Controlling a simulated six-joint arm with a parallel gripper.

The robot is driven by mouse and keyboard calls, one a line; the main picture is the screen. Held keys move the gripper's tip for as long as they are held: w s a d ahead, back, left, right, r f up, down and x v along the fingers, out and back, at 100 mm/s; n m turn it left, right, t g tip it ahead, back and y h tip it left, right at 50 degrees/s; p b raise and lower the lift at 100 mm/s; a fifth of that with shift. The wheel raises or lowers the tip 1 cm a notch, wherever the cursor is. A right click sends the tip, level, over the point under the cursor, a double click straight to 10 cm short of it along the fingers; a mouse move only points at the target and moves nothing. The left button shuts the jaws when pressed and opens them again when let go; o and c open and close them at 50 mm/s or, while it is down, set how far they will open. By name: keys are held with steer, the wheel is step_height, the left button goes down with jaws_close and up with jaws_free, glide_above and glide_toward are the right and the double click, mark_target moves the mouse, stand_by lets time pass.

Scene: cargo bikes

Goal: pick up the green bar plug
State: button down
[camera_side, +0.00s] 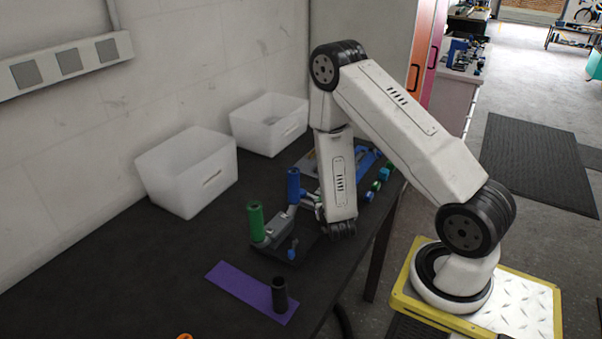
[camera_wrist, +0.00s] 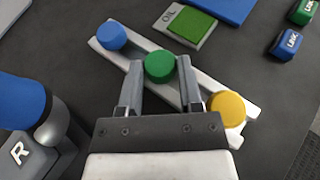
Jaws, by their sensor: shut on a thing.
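The green bar plug (camera_wrist: 160,67) is a round green cap in the middle of the wrist view. My gripper (camera_wrist: 159,72) has one finger on each side of it and is shut on it. The plug is over the middle of a pale slotted rack (camera_wrist: 197,88); I cannot tell whether it is seated or raised. A blue plug (camera_wrist: 111,34) is at the rack's upper left end and a yellow plug (camera_wrist: 227,108) is at its lower right end. In the side view, my arm hides the gripper and the plug.
A blue grip (camera_wrist: 22,100) on a holder marked R (camera_wrist: 22,152) stands close at left. A green pad (camera_wrist: 191,26) and small blocks (camera_wrist: 286,42) lie beyond the rack. In the side view, a green grip (camera_side: 256,222), purple mat (camera_side: 240,286) and white bins (camera_side: 187,170) stand left.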

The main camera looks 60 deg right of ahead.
steer(key=shift+r, duration=0.1)
step_height(320, 180, up, 10)
stand_by(0.9)
stand_by(0.6)
